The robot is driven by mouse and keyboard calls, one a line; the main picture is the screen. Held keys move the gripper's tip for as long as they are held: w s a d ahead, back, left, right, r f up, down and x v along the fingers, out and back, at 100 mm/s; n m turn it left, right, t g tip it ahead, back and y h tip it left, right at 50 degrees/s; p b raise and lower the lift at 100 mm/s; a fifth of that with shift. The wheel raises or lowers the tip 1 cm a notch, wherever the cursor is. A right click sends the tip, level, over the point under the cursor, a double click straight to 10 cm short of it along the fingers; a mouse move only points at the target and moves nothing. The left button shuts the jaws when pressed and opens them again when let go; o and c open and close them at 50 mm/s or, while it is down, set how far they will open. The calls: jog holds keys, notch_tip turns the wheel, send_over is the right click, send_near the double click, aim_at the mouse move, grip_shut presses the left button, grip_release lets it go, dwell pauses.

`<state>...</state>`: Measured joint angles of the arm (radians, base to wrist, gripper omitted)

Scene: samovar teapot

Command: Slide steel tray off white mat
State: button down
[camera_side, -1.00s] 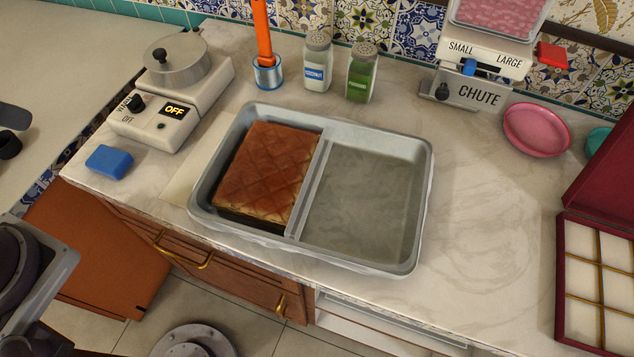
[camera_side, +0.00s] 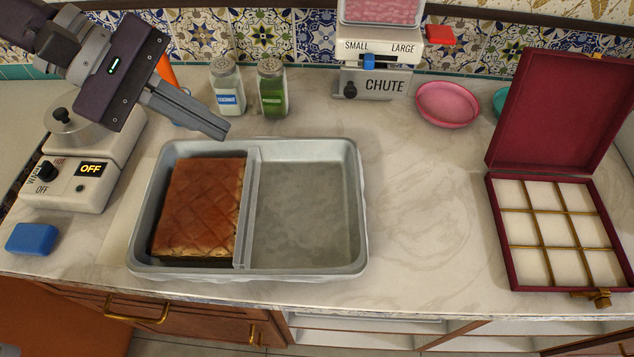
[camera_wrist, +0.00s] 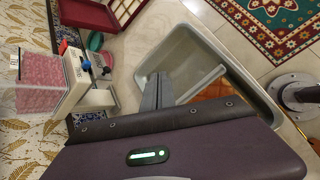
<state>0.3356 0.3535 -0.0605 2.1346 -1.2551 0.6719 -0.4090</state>
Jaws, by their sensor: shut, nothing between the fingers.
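The steel tray (camera_side: 361,213) lies flat on the marble counter in the side view, with a divider down its middle. Its left compartment holds a brown scored slab (camera_side: 200,208); its right compartment is empty. A pale flat strip, apparently the white mat (camera_side: 125,222), shows along the tray's left side; any part under the tray is hidden. My gripper (camera_side: 222,132) is shut and empty, its tips in front of the shakers and near the tray's back edge, apparently above counter level. The wrist view shows the shut fingers (camera_wrist: 160,76) beside the tray (camera_wrist: 191,48); contact cannot be told.
A warmer marked OFF (camera_side: 75,165) and a blue block (camera_side: 32,239) are at left. Two shakers (camera_side: 272,88) and a chute machine (camera_side: 375,82) stand behind. A pink bowl (camera_side: 447,104) and an open red box (camera_side: 560,232) are at right. Counter between tray and box is clear.

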aim_at(353, 195)
jog(key=w+d+f+n, duration=0.1)
jog(key=d+f+n, duration=0.1)
jog(key=d+f, duration=0.2)
jog(key=w+d+f+n, duration=0.1)
jog(key=d+f, duration=0.3)
jog(key=f, duration=0.5)
jog(key=w+d+f+n, duration=0.2)
jog(key=d+f+n, duration=0.1)
jog(key=f, duration=0.3)
jog(key=shift+w+d+f+n, duration=0.15)
jog(key=shift+d+n, duration=0.15)
jog(key=shift+d, duration=0.55)
jog(key=d, duration=0.2)
jog(key=shift+w+d, duration=0.1)
jog(key=shift+d, duration=0.8)
jog(key=d, duration=0.8)
jog(key=w+d, duration=0.1)
jog(key=d, duration=0.3)
jog(key=shift+s+d, duration=0.1)
jog(key=shift+d, duration=0.55)
